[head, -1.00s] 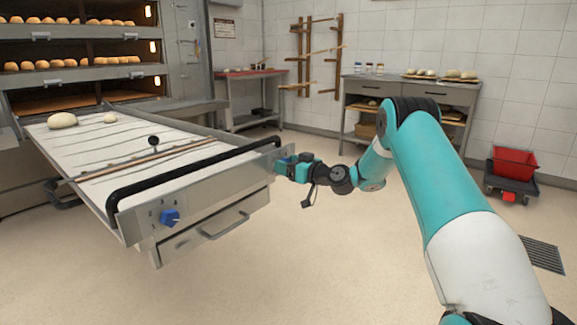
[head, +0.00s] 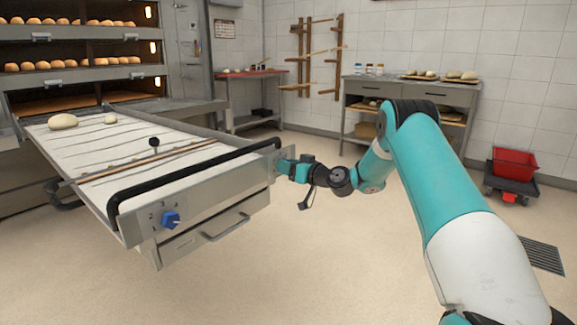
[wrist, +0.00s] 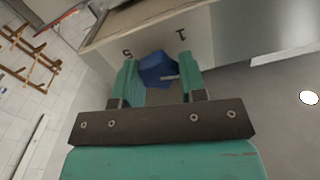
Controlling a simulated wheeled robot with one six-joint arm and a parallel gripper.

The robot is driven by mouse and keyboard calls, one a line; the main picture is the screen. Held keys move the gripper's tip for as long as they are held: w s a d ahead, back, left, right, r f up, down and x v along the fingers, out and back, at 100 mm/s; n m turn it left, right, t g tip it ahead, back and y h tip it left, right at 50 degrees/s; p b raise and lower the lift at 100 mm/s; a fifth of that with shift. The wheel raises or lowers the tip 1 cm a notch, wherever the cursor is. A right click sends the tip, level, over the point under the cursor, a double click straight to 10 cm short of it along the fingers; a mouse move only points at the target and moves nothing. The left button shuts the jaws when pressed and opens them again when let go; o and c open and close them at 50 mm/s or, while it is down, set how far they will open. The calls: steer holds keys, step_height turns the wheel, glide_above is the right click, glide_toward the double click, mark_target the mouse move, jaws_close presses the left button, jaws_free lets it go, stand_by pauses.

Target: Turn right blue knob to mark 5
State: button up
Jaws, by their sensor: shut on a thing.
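The right blue knob (wrist: 156,68) is on the steel front panel (wrist: 215,30) of the loader, between my gripper's two teal fingers in the wrist view. My gripper (wrist: 160,76) is shut on it. A pale line shows on the knob's lower right side. Two dark marks are on the panel beyond it: one on the left looks like a 2 or 5, and one on the right looks like a 1. In the head view my gripper (head: 282,166) is at the right end of the panel and hides the knob.
A second blue knob (head: 170,219) is at the left end of the panel. A black bar handle (head: 195,172) runs above the panel, and a drawer (head: 205,238) is below. Dough lies on the loader's cloth (head: 85,140). The floor in front is clear.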

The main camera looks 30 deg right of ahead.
steer(key=shift+d+f+n+p, duration=0.1)
steer(key=shift+n+p, duration=3.15)
steer(key=shift+n, duration=4.8)
steer(key=shift+d+n+p, duration=0.1)
steer(key=shift+n+p, duration=3.1)
steer(key=shift+n, duration=4.85)
steer(key=o, duration=0.9)
